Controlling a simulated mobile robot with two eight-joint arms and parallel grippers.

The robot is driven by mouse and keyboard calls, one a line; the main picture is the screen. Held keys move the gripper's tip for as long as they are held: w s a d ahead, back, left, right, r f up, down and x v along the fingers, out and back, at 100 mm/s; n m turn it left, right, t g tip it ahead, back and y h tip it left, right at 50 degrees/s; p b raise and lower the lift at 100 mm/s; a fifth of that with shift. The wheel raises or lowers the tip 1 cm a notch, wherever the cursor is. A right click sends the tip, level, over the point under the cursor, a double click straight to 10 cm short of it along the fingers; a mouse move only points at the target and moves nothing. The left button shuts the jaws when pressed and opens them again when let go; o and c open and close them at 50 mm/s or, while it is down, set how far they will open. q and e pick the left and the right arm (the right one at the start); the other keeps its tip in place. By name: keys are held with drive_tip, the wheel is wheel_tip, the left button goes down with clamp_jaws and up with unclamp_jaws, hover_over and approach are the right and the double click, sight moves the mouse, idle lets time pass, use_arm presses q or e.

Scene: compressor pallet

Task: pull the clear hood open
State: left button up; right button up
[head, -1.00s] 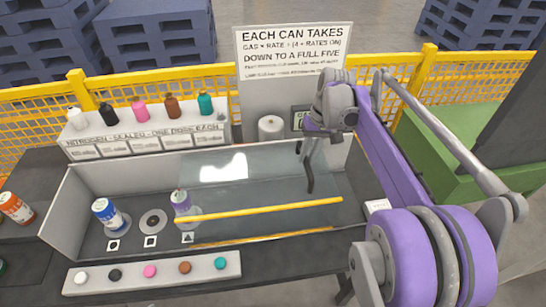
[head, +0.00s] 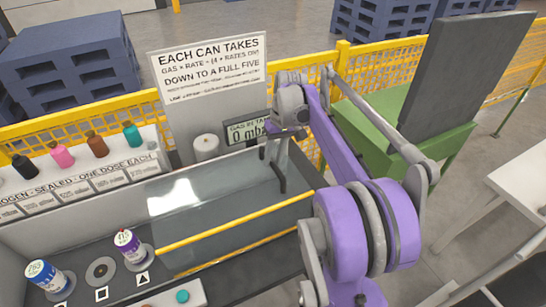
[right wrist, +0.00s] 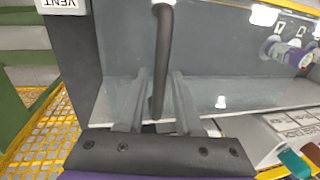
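The clear hood (head: 215,205) is a glassy cover with a yellow front rail (head: 240,222) over the right part of the bench trough. A dark bar handle (head: 283,184) stands at its right end and also shows in the right wrist view (right wrist: 163,50). My right gripper (head: 276,158) is at this handle. My left gripper is not in view.
A purple-labelled can (head: 129,246) and a blue-labelled can (head: 45,277) stand left of the hood. A sign (head: 210,75), a display (head: 246,131) and a yellow fence (head: 230,97) are behind. A green box (head: 405,150) and a white table (head: 520,190) stand right.

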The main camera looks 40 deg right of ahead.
drive_tip(key=shift+o, duration=1)
wheel_tip(320, 180, up, 11)
drive_tip(key=d, duration=0.2)
drive_tip(key=shift+s+f+p, duration=0.2)
drive_tip(key=shift+s+p, duration=0.1)
drive_tip(key=shift+p, duration=0.05)
drive_tip(key=s+a+f+n+t, duration=0.1)
drive_tip(key=s+a+f, duration=0.3)
drive_tip(key=a+f, duration=0.2)
drive_tip(key=s+a+f+n+t+h, duration=0.1)
drive_tip(key=s+a+f, duration=0.4)
drive_tip(key=a, duration=0.6)
drive_tip(key=s+a+f+n+t+h, duration=0.1)
drive_tip(key=s+a+f+t, duration=0.2)
drive_tip(key=a+f, duration=0.5)
drive_tip(key=shift+s+a+n, duration=0.3)
drive_tip(key=shift+s+a, duration=0.45)
drive_tip(key=shift+s, duration=0.15)
